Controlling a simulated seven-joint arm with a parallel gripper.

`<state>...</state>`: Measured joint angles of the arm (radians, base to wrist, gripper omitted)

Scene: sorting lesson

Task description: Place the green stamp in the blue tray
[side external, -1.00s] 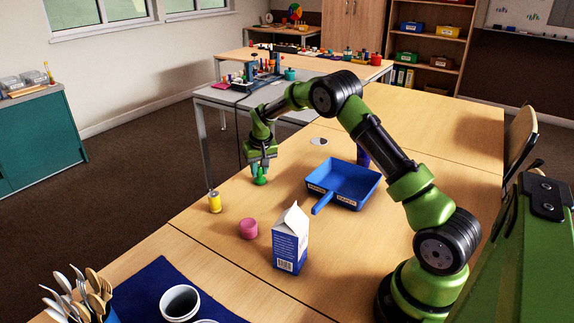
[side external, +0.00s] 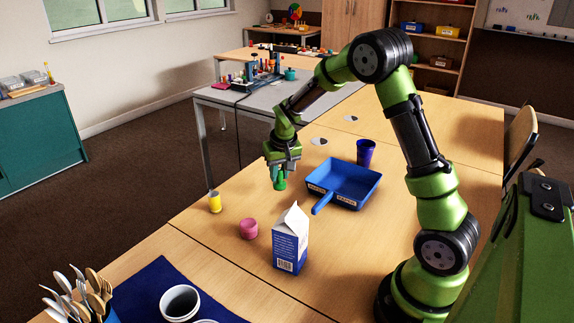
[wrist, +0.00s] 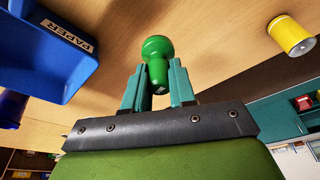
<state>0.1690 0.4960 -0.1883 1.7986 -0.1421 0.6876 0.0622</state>
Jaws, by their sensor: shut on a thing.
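My gripper (side external: 279,176) is shut on the green stamp (side external: 280,184), which hangs just above the table to the left of the blue tray. In the wrist view the stamp (wrist: 157,52) sits between the two teal fingers, with its round knob pointing away from my gripper (wrist: 158,85). The blue tray (side external: 322,190) lies on the table with its handle toward the front left, and it looks empty. The tray also shows at the upper left of the wrist view (wrist: 30,65), with a label reading PAPER.
A blue and white carton (side external: 290,245) stands in front of the tray. A dark blue cup (side external: 366,153) stands behind the tray. The table right of the carton is clear.

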